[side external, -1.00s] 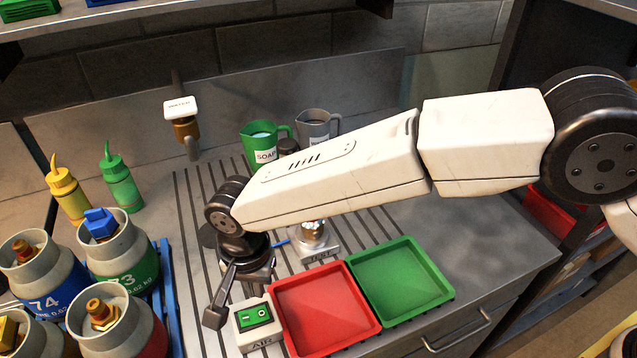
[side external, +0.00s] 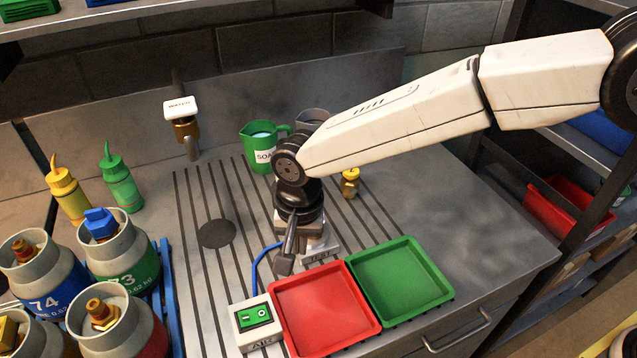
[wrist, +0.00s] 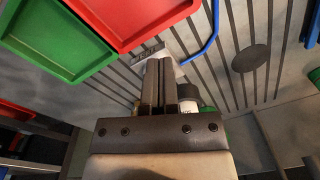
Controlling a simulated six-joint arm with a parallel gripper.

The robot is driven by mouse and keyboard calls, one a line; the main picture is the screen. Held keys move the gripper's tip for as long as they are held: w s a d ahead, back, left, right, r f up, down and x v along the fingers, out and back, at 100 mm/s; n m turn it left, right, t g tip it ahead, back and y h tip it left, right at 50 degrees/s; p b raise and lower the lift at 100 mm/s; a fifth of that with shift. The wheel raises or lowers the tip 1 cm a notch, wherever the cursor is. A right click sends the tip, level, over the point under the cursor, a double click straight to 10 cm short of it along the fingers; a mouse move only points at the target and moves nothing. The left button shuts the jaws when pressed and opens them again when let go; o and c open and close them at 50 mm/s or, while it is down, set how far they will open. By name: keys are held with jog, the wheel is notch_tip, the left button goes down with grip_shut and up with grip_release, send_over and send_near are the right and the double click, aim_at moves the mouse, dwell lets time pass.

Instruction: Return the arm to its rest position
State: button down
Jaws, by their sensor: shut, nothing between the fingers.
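My gripper (side external: 287,258) is shut and empty. In the side external view it points down above the grooved worktop, behind the red tray, in front of the test stand (side external: 318,247), which it partly hides. In the wrist view my gripper's fingers (wrist: 161,65) are closed together, with the worktop and the edge of the stand (wrist: 150,53) beyond them. My arm reaches in from the upper right, bent at the wrist.
A red tray (side external: 322,308) and a green tray (side external: 400,281) lie at the front. An AIR box (side external: 254,318) with a blue hose stands left of them. Gas cylinders (side external: 118,250) crowd the left. A soap jug (side external: 262,140) and a brass fitting (side external: 350,182) stand behind. A water tap (side external: 184,120) is at the back.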

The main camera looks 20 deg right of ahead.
jog(key=s+d+r+n+t, duration=0.1)
jog(key=s+d+n, duration=0.15)
jog(key=d, duration=1.15)
jog(key=s+d+r+n+t, duration=0.1)
jog(key=s+d, duration=0.2)
jog(key=d, duration=1.1)
jog(key=s+d+n, duration=0.1)
jog(key=s+d, duration=0.5)
jog(key=shift+s+d+f, duration=0.2)
jog(key=shift+s+f, duration=0.05)
jog(key=shift+s, duration=0.15)
